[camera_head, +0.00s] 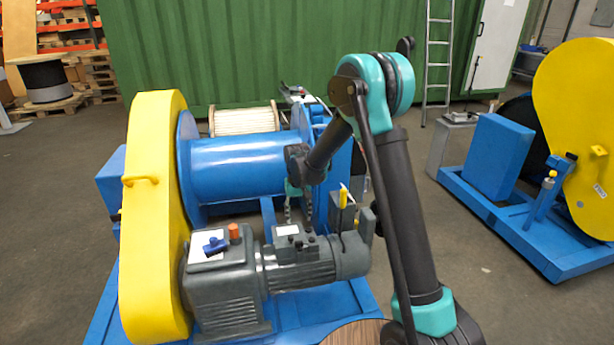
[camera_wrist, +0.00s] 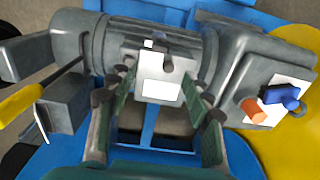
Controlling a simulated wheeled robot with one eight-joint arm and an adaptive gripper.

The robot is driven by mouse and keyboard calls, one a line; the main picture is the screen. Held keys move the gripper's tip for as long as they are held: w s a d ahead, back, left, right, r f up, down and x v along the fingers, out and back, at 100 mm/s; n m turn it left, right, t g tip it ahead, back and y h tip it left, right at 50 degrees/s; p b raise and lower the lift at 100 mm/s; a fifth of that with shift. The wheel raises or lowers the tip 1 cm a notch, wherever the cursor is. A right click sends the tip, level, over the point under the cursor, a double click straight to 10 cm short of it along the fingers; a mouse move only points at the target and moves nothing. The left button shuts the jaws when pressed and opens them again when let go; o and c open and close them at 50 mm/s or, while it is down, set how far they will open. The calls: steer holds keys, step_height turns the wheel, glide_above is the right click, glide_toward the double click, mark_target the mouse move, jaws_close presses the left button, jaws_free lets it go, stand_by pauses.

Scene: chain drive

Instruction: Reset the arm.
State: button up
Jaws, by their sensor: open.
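My arm reaches from the lower right over the blue drum machine (camera_head: 240,165). My gripper (camera_head: 299,212) hangs pointing down beside the drum, behind the grey motor (camera_head: 300,262). In the wrist view my gripper (camera_wrist: 160,108) has its two fingers wide apart with nothing between them. The motor's terminal box with a white label (camera_wrist: 162,90) shows beyond and between the fingertips. Contact between fingers and motor cannot be told.
The gearbox (camera_head: 225,290) carries a blue part (camera_head: 215,246) and an orange cap (camera_head: 234,231). A yellow-handled tool (camera_head: 344,196) stands right of my gripper. A yellow guard (camera_head: 155,220) borders the left. Open floor lies right, before a second machine (camera_head: 500,160).

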steer(key=s+d+r+m+t, duration=0.1)
steer(key=s+d+r, duration=0.3)
steer(key=s+d, duration=0.3)
steer(key=s+d+r+m+t, duration=0.1)
steer(key=s+d+r, duration=0.3)
steer(key=d, duration=0.6)
steer(key=s+d+t, duration=0.1)
steer(key=s+d, duration=0.4)
steer(key=s, duration=0.3)
steer(key=s+d+f+m+t, duration=0.1)
steer(key=s+d, duration=0.3)
steer(key=s, duration=0.5)
steer(key=shift+d+f, duration=0.2)
steer(key=shift+d, duration=0.2)
steer(key=shift+c, duration=0.5)
